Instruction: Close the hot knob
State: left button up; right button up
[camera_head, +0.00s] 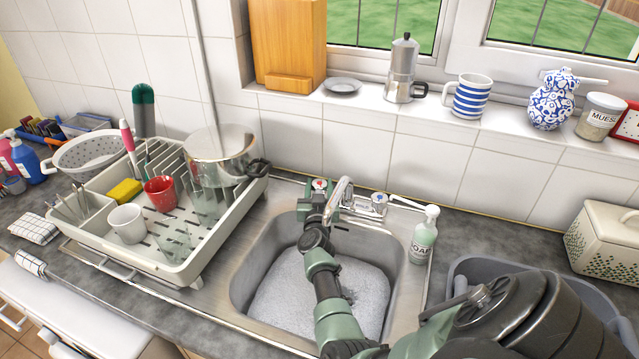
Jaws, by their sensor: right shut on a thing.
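The hot knob (319,184), with a red mark on top, sits left of the faucet (341,190) behind the sink (240,285). My right gripper (318,202) is at the hot knob and shut on it; the fingers partly hide the knob's sides. My right arm reaches over the sink from the bottom of the view. The other knob (379,199), with a blue mark, sits right of the faucet, apart from my gripper. I cannot tell whether water runs from the spout. My left gripper is not in view.
White suds (366,290) fill the sink basin. A soap bottle (424,235) stands at its right rim. A loaded dish rack (190,258) with a pot (220,150) stands to the left. A grey tub (470,266) and a cream box (603,240) are on the right.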

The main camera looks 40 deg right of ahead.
jog(key=shift+w+a+m+g+h, duration=0.1)
jog(key=shift+w+m+g+h, duration=0.05)
jog(key=shift+m+g+h, duration=0.85)
jog(key=shift+f+m+g+h+b, duration=0.2)
jog(key=shift+m+g+h+b, duration=0.45)
jog(key=shift+g, duration=0.45)
jog(key=m+g+h+b, duration=0.1)
jog(key=m+g+b, duration=0.1)
jog(key=g+b, duration=0.1)
jog(key=shift+f+m+g, duration=0.1)
jog(key=shift+m+g, duration=0.15)
jog(key=shift+g, duration=0.05)
jog(key=shift+r+m+g+h+b, duration=0.2)
jog(key=shift+m+g+h+b, duration=0.15)
jog(key=shift+m+g+b, duration=0.45)
jog(key=shift+n, duration=0.3)
jog(key=o, duration=1.4)
